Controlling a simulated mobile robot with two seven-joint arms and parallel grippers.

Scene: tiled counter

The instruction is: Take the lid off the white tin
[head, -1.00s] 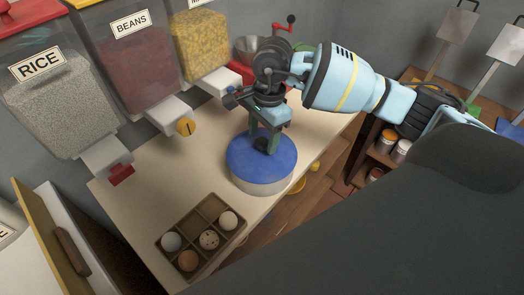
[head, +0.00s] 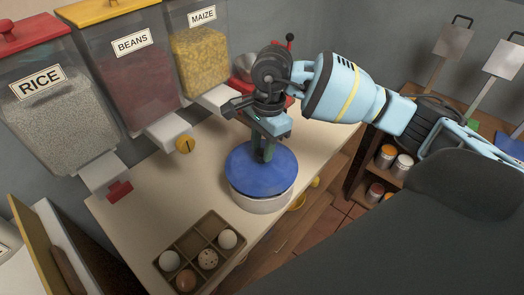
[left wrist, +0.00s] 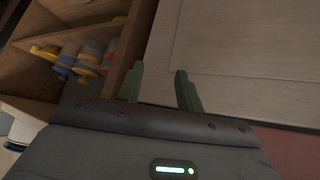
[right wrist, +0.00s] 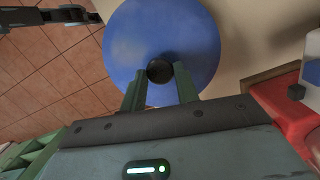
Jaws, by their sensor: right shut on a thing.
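The white tin (head: 262,204) stands on the counter near its front edge. Its round blue lid (head: 245,178) sits over the tin's top, and a band of white wall shows below it; I cannot tell for sure whether a gap separates them. My right gripper (head: 264,155) comes down from above and is shut on the lid's dark knob (right wrist: 159,71). The right wrist view shows the blue lid (right wrist: 125,45) from above, a finger at each side of the knob. My left gripper (left wrist: 160,80) is open and empty, low before a pale cabinet panel, outside the head view.
An egg tray (head: 197,248) with several eggs lies on the counter (head: 145,205) at the front left. Rice (head: 50,105), beans (head: 130,75) and maize (head: 200,50) dispensers line the back. A shelf with jars (head: 388,156) stands right. Counter left of the tin is clear.

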